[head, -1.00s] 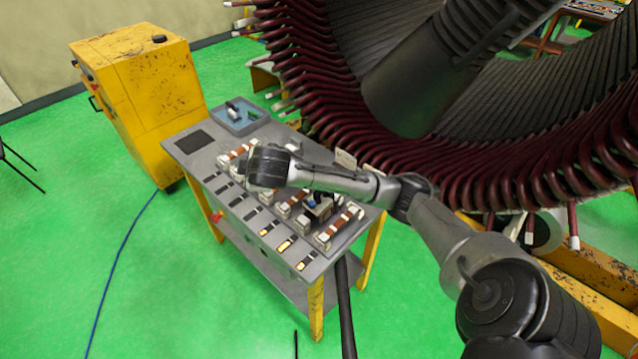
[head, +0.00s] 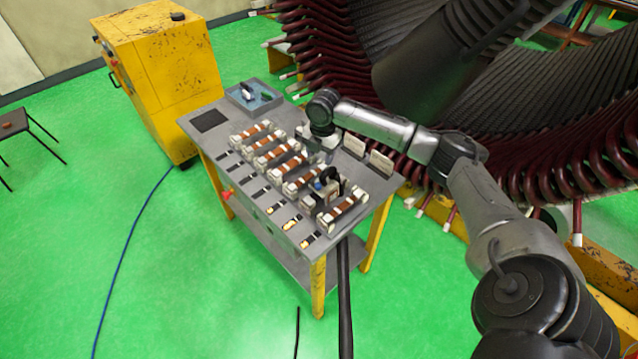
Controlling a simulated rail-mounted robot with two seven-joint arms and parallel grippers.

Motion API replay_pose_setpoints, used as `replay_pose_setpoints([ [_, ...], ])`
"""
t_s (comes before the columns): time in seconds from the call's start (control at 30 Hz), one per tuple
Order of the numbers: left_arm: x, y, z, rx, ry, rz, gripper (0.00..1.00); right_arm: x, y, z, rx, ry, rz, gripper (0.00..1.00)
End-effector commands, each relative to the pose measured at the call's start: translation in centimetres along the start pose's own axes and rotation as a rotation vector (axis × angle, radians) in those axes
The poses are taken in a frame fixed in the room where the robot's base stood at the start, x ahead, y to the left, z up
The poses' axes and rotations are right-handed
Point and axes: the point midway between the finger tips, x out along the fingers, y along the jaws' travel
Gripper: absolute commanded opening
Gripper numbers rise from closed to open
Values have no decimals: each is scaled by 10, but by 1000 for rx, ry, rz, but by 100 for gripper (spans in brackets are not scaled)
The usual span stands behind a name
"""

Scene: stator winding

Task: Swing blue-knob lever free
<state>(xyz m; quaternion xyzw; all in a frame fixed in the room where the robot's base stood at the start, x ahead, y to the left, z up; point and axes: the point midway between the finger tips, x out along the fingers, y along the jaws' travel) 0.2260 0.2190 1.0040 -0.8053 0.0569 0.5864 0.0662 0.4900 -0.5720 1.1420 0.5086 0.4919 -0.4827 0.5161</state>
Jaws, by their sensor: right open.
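The blue knob (head: 318,186) is a small spot on a device with a black curved handle (head: 331,174), among the copper-wound units near the table's right end. The lever under the knob is too small to make out clearly. My right arm comes in from the right, and its wrist hangs over the table's back part. My right gripper (head: 320,145) points down behind the row of units, up and left of the blue knob and apart from it. It is open; its fingertips are small and partly hidden by the wrist. My left gripper is out of view.
The grey table (head: 209,121) carries a row of copper-wound units (head: 272,155), a row of switches along the front edge and a blue-lined tray (head: 253,97) at the back left. Two pale upright plates (head: 381,162) stand at the back right. The large stator (head: 520,110) looms behind.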

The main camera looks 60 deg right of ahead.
Motion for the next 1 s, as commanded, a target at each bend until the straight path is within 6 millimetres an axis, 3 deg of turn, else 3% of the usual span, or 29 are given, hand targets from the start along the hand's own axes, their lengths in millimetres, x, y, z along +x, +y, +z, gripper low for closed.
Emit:
replay_pose_setpoints([
  [0.17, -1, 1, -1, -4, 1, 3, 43, 21, -1, -1, -10, 2, -4, 50],
  [0.6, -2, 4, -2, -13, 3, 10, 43, 100, 0, -1, -8, 0, -2, 50],
  [0.8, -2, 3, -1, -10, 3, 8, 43, 123, 0, -1, -8, 0, -1, 50],
  [1.0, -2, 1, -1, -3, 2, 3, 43, 134, 0, 0, -8, -1, 0, 50],
])
